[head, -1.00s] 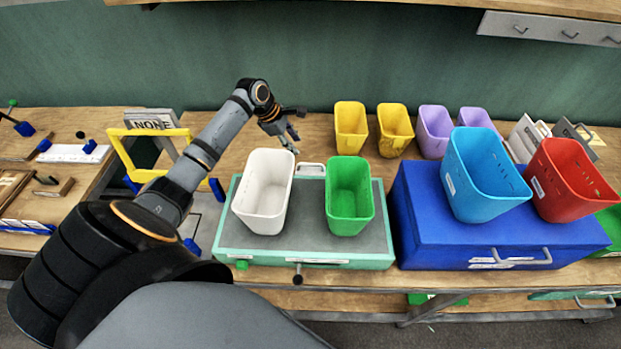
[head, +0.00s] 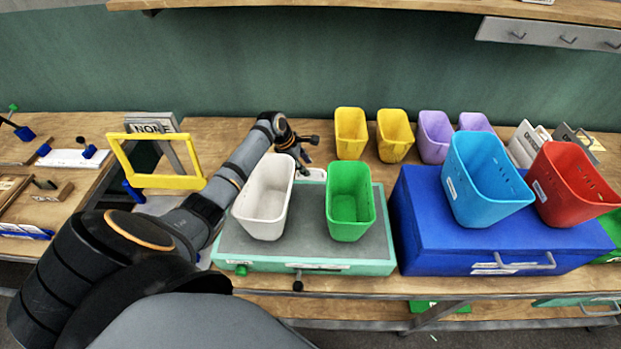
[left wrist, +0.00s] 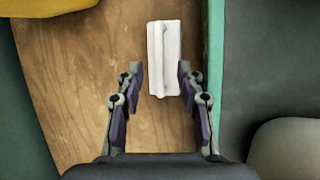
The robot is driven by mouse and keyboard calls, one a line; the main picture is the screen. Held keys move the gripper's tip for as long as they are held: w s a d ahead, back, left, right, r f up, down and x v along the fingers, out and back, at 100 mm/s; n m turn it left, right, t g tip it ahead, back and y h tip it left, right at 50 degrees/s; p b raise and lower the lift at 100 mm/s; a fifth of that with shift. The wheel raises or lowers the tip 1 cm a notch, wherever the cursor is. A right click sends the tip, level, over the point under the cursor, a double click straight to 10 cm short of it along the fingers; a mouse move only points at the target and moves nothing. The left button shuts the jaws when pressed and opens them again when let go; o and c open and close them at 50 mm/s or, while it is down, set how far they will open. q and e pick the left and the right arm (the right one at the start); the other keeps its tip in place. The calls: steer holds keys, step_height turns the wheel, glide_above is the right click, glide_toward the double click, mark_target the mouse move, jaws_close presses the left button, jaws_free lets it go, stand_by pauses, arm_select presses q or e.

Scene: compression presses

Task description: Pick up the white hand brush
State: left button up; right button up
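The white hand brush (head: 315,175) lies on the wooden bench behind the green-edged case, partly hidden by the white bin and my gripper. In the left wrist view the brush (left wrist: 164,58) lies lengthwise, with a raised ridge along it. My left gripper (head: 306,162) points down just above the brush. In the left wrist view its fingers (left wrist: 160,75) are open, one on each side of the brush's near end, with gaps to both sides. My right gripper is not in view.
The green-edged case (head: 310,267) carries a white bin (head: 263,205) and a green bin (head: 350,210) close to the left arm. Yellow bins (head: 350,135) stand right of the gripper. A blue case (head: 480,245) is at right. A yellow frame (head: 165,182) stands at left.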

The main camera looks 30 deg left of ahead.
arm_select(q)
steer(key=x, duration=0.2)
steer(key=shift+w+d+f, duration=0.1)
steer(key=shift+w+f, duration=0.1)
steer(key=shift+f, duration=0.05)
steer(key=shift+s, duration=0.1)
steer(key=c, duration=0.3)
jaws_close()
